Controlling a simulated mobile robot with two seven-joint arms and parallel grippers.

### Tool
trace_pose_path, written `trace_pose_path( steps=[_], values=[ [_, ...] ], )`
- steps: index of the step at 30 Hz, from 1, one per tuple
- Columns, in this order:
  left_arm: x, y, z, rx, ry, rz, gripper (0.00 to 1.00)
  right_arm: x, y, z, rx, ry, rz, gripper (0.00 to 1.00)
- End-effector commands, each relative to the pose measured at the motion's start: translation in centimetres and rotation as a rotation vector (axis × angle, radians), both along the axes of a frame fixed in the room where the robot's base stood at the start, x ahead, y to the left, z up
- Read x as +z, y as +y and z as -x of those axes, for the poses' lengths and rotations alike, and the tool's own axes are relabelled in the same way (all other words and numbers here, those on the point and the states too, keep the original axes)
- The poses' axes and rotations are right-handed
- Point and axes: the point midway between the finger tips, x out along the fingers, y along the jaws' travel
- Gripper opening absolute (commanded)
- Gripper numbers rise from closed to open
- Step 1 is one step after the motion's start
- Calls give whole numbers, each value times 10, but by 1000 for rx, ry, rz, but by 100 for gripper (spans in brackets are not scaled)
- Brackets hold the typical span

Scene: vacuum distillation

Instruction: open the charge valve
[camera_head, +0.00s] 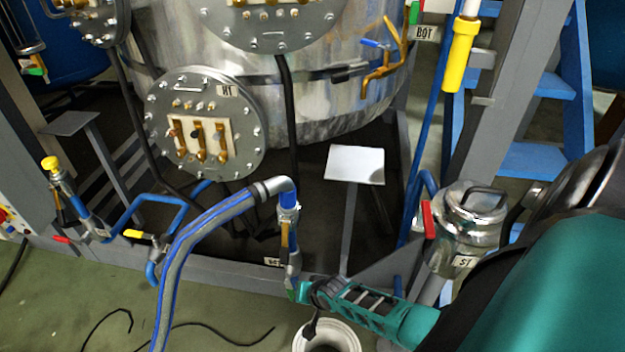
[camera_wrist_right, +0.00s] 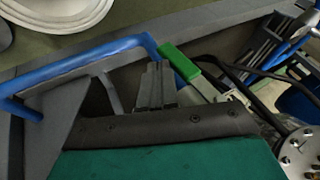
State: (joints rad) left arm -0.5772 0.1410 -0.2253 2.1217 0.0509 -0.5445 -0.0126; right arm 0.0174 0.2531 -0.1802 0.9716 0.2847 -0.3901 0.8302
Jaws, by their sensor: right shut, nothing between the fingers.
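My right gripper (camera_head: 300,290) reaches in from the right on its teal arm, low in the middle of the head view. Its fingers are shut and empty. A green valve handle (camera_head: 291,291) is right at the fingertips. In the right wrist view the green handle (camera_wrist_right: 179,61) lies just beyond and right of the closed fingertips (camera_wrist_right: 155,72); I cannot tell whether they touch. The handle is at the bottom of a vertical valve line (camera_head: 292,262) below a blue-striped hose (camera_head: 205,222). I cannot confirm from its label that this is the charge valve. My left gripper is not in view.
A white bucket (camera_head: 327,340) stands on the floor below the gripper. The steel tank (camera_head: 340,115) and its flanged plate (camera_head: 205,140) are behind. A lidded canister (camera_head: 465,225) stands right, beside my arm. Blue pipes with valves (camera_head: 140,205) are left.

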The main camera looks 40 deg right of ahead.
Motion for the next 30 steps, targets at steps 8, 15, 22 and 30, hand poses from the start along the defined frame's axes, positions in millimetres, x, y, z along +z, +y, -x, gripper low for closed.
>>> trace_pose_path(
  steps=[8,15,22,30],
  values=[
    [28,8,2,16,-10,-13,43,50,0,29,-2,1,-1,0],
    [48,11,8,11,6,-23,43,87,1,54,-1,1,-1,0],
    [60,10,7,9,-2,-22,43,102,1,65,-1,1,0,0],
    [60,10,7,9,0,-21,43,103,1,66,2,0,1,0]
  ],
)
